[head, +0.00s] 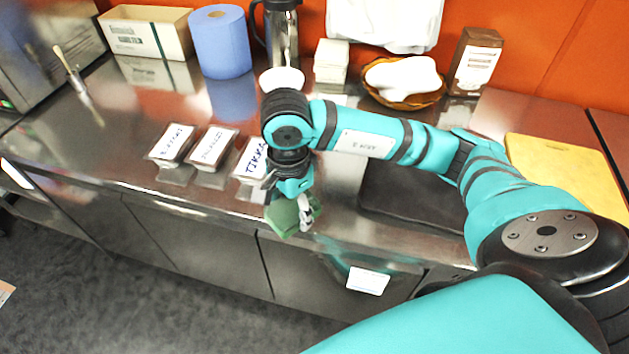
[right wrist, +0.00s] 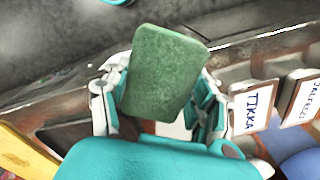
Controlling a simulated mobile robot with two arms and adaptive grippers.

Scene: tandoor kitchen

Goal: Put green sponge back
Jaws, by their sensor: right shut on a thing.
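The green sponge (head: 284,214) is a flat block with rounded corners, held in front of the steel counter's front edge in the head view. It fills the middle of the right wrist view (right wrist: 165,72). My right gripper (head: 298,212) is shut on the sponge, with one finger on each side of it in the right wrist view (right wrist: 160,95). In the head view the arm and wrist hide part of the counter behind the sponge. My left gripper is not in view.
On the steel counter (head: 130,130) stand labelled containers, including a TIKKA one (head: 250,160), a blue paper roll (head: 221,42), a flask (head: 282,35) and a bread basket (head: 405,80). A dark board (head: 400,200) and a yellow board (head: 570,170) lie to the right.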

